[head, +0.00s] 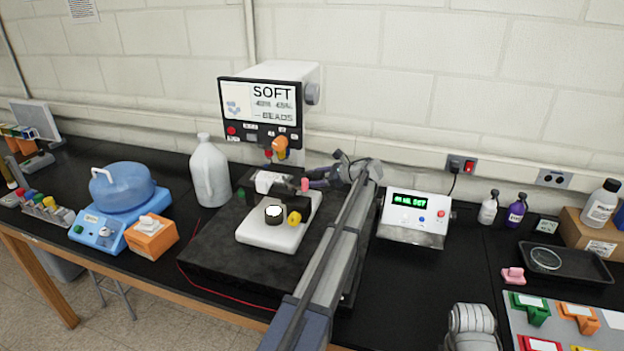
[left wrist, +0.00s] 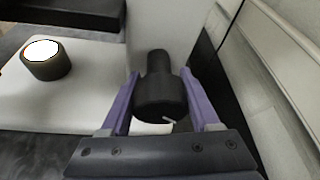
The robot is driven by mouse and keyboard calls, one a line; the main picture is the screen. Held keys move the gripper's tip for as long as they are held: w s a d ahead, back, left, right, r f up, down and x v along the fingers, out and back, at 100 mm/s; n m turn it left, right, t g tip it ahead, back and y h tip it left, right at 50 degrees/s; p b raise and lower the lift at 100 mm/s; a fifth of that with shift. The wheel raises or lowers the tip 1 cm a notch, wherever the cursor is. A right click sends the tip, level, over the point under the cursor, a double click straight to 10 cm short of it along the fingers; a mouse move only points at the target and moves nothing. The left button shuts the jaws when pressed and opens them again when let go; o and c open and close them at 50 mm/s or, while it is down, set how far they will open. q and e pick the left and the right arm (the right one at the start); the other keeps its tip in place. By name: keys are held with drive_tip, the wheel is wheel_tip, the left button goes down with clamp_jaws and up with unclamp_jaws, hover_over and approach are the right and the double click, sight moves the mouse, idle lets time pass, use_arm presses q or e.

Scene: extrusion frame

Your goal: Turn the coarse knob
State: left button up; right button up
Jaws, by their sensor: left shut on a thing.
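A microscope with a screen stands on a dark slab. Its white base (head: 255,236) carries a round light (head: 273,212), which also shows in the left wrist view (left wrist: 45,60). My left gripper (head: 318,180) reaches in from the front to the microscope's right side. In the left wrist view its purple fingers (left wrist: 160,105) lie on either side of a dark coarse knob (left wrist: 160,97) and are shut on it. The knob is a wide cylinder with a narrower part behind it and a small pale mark. In the head view the gripper hides the knob. My right gripper is out of view.
The screen head (head: 262,105) rises above the base. A control box (head: 412,220) with a green display stands right of my arm. A white jug (head: 210,172) and a blue bath (head: 122,188) stand left. A tray (head: 580,268) and bottles are far right.

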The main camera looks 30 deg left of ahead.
sight(323, 176)
use_arm(q)
drive_tip(key=o, duration=1.3)
drive_tip(key=shift+o, duration=0.2)
drive_tip(key=p+v, duration=0.2)
drive_tip(key=v, duration=0.5)
drive_tip(key=shift+d+p, duration=0.1)
drive_tip(key=shift+p, duration=0.3)
drive_tip(key=shift+d, duration=0.3)
